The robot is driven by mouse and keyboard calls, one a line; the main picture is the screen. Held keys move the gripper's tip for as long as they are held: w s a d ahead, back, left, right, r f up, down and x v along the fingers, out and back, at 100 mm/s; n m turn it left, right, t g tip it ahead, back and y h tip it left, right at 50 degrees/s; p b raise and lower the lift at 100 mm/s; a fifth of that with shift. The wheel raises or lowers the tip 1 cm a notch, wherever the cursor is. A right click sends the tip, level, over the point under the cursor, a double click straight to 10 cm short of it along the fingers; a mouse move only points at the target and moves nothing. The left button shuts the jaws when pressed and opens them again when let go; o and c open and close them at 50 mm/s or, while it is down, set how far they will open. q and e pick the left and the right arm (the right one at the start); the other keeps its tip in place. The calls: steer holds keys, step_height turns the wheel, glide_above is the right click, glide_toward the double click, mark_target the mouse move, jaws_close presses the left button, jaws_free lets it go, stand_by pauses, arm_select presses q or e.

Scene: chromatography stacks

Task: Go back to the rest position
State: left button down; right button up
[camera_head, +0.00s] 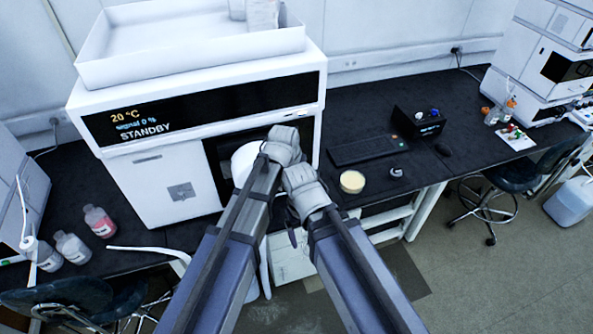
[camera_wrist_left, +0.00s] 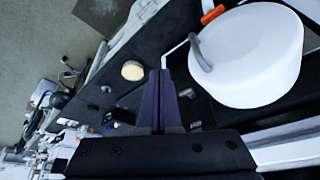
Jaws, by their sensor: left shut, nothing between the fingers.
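My left gripper (camera_wrist_left: 160,74) shows in the left wrist view as two dark fingers side by side, shut with nothing between them. In the head view my left arm reaches up to the front of the white instrument, and its wrist hides the fingers. My right arm ends just right of it, close beside the left wrist. The right gripper's fingers are hidden there, so I cannot tell their state. A white round part (camera_head: 244,163) shows behind my left wrist, at the instrument's dark front panel. It also appears large in the left wrist view (camera_wrist_left: 262,60), right of the fingers.
The white instrument (camera_head: 155,190) reads STANDBY and carries a white tray (camera_head: 190,66). On the dark bench are bottles (camera_head: 99,221), a keyboard (camera_head: 368,149), a black box (camera_head: 419,121) and a pale round dish (camera_head: 352,181). A stool (camera_head: 490,200) stands on the right floor.

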arm_select(q)
steer(key=shift+a, duration=0.1)
steer(key=s+a+f+n+g+y, duration=0.1)
steer(key=s+a+n+g, duration=0.1)
steer(key=s+a, duration=0.75)
steer(key=s+a+f+n+g+y, duration=0.15)
steer(key=s+a, duration=0.45)
steer(key=a, duration=0.6)
steer(key=s+d+f+m+b, duration=0.1)
steer(key=s+d+f+b, duration=0.1)
steer(key=d+f+b, duration=0.4)
steer(key=s+d+f+m+b, duration=0.2)
steer(key=d+f+b, duration=0.3)
steer(key=f+b, duration=0.3)
steer(key=shift+s+d+f+g+b, duration=0.15)
steer(key=shift+s+d+g+b, duration=0.25)
steer(key=shift+s+b, duration=0.3)
steer(key=shift+w, duration=0.1)
